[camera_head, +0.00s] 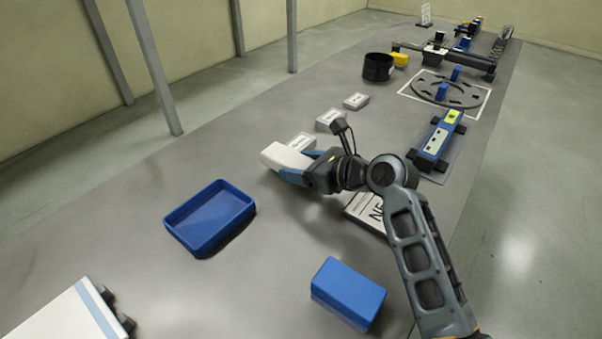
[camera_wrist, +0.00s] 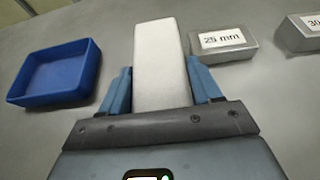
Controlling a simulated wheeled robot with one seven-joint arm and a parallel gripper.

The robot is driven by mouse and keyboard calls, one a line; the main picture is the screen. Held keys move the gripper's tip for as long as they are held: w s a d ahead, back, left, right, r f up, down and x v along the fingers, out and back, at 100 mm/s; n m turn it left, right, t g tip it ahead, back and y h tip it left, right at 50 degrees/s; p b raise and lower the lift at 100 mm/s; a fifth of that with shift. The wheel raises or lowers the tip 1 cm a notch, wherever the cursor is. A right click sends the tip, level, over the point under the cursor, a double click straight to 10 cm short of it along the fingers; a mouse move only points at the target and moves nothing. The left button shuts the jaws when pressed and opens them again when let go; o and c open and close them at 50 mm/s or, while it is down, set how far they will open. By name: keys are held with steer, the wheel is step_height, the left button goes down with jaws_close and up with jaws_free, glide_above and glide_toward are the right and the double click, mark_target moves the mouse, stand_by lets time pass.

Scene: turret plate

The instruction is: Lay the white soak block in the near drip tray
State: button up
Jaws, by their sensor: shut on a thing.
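The white soak block (camera_head: 283,156) is held between the blue fingers of my gripper (camera_head: 300,168), over the middle of the table. In the wrist view the white block (camera_wrist: 158,55) sticks out forward between the two fingers of my gripper (camera_wrist: 160,90), which are shut on its sides. An open blue tray (camera_head: 236,232) stands on the table to the left and nearer than the gripper, and it looks empty. The same tray (camera_wrist: 55,96) shows at the left in the wrist view. The block is apart from the tray.
A blue block-like box (camera_head: 348,290) lies at the front. A label card (camera_head: 366,212) is partly hidden by my arm. Grey labelled blocks (camera_head: 356,101), one marked 25 mm (camera_wrist: 222,42), lie beyond. A black round bin (camera_head: 377,67) stands farther back. Table between gripper and tray is clear.

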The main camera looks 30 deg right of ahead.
steer(key=shift+f, duration=1.2)
steer(key=shift+f, duration=0.1)
steer(key=o, duration=1.1)
